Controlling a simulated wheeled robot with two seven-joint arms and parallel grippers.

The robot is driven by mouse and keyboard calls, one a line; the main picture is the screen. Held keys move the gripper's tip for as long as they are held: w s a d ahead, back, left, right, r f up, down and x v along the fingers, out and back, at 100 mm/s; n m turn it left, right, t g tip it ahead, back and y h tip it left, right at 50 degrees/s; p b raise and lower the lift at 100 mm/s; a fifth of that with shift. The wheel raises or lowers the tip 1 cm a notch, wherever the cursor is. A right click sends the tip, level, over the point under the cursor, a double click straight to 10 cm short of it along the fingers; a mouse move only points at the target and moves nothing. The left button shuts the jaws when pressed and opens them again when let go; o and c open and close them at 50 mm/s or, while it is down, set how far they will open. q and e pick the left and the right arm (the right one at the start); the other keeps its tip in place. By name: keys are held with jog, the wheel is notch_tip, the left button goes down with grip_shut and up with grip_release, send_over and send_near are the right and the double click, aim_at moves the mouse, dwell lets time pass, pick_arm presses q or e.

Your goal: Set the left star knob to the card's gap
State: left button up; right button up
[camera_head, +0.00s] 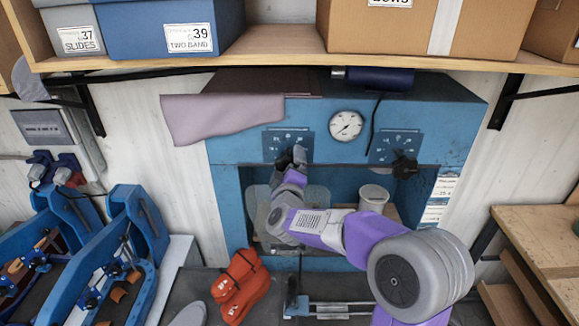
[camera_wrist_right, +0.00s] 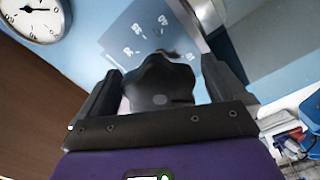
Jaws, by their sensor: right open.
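The blue cabinet (camera_head: 228,125) has a left dial plate (camera_head: 272,141) and a right dial plate (camera_head: 384,142). My right gripper (camera_head: 291,157) is at the left plate and hides most of the left star knob there. In the right wrist view the black left star knob (camera_wrist_right: 160,88) sits between the two open fingers, in front of the dial plate (camera_wrist_right: 125,42); I cannot tell whether they touch it. A black right star knob (camera_head: 404,166) sits below the right plate. A printed card (camera_head: 440,195) hangs on the cabinet's right side, its text too small to read. My left gripper is out of view.
A round gauge (camera_head: 346,125) sits between the dial plates. A pinkish cloth (camera_head: 215,118) drapes over the cabinet's upper left. A shelf (camera_head: 290,60) with boxes runs above. A white cup (camera_head: 374,197) stands inside the cabinet opening.

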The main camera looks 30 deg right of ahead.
jog(key=v, duration=0.7)
jog(key=shift+b, duration=0.4)
jog(key=a+f+m+g+y, duration=0.1)
jog(key=a+f+g+y, duration=0.3)
jog(key=f, duration=1.1)
jog(key=a+f+g+y, duration=0.1)
jog(key=a+f+y, duration=0.45)
jog(key=f, duration=0.95)
jog(key=s+a+f+m+g+y, duration=0.2)
jog(key=s+a+f+m+g, duration=0.3)
jog(key=s+f, duration=0.6)
jog(key=s+a+f+m+g+y, duration=0.2)
jog(key=s+a+f+g, duration=0.45)
jog(key=s, duration=0.65)
notch_tip(320, 180, down, 21)
jog(key=t+b, duration=0.1)
jog(key=b, duration=1.7)
jog(key=shift+a+t+b, duration=0.3)
jog(key=shift+t, duration=0.05)
